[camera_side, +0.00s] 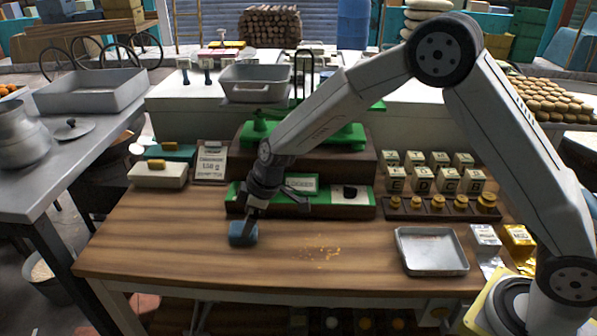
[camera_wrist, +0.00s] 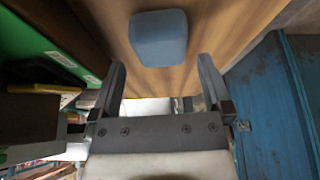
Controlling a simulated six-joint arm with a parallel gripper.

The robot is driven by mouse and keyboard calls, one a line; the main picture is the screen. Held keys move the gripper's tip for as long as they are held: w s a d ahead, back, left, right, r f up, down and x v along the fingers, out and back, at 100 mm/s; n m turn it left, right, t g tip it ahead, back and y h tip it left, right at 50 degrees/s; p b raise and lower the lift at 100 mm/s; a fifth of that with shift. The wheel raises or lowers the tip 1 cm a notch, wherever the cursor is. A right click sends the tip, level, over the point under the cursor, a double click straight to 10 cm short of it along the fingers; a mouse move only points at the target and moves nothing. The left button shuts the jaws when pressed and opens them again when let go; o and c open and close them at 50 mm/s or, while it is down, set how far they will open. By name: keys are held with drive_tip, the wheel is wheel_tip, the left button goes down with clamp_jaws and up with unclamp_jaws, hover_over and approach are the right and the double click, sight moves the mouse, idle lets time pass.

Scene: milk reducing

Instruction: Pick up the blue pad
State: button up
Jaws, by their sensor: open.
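The blue pad (camera_side: 243,233) is a small rounded block on the wooden table, left of the middle in the side view. In the wrist view the blue pad (camera_wrist: 159,38) lies at the top centre, beyond the fingertips. My gripper (camera_side: 254,212) points down right at the pad in the side view, and its fingers partly overlap the pad there. In the wrist view my gripper (camera_wrist: 161,72) has its two fingers apart, with nothing between them. The side view does not show clearly whether a finger touches the pad.
A green-topped stepped stand (camera_side: 352,203) is just behind my gripper. Yellow crumbs (camera_side: 322,252) lie on the wooden table (camera_side: 170,240) right of the pad. A metal tray (camera_side: 431,250) and a row of brass weights (camera_side: 440,206) are further right. The table's left front is clear.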

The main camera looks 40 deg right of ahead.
sight(242, 227)
drive_tip(key=shift+x, duration=2)
drive_tip(key=c, duration=1)
drive_tip(key=shift+r, duration=0.2)
drive_tip(key=shift+c, duration=0.2)
drive_tip(key=shift+a+r, duration=0.1)
drive_tip(key=shift+r, duration=0.8)
drive_tip(key=s+d+r, duration=0.3)
drive_tip(key=s+r, duration=0.8)
drive_tip(key=s, duration=0.2)
drive_tip(key=shift+s+d, duration=0.2)
drive_tip(key=shift+d, duration=0.15)
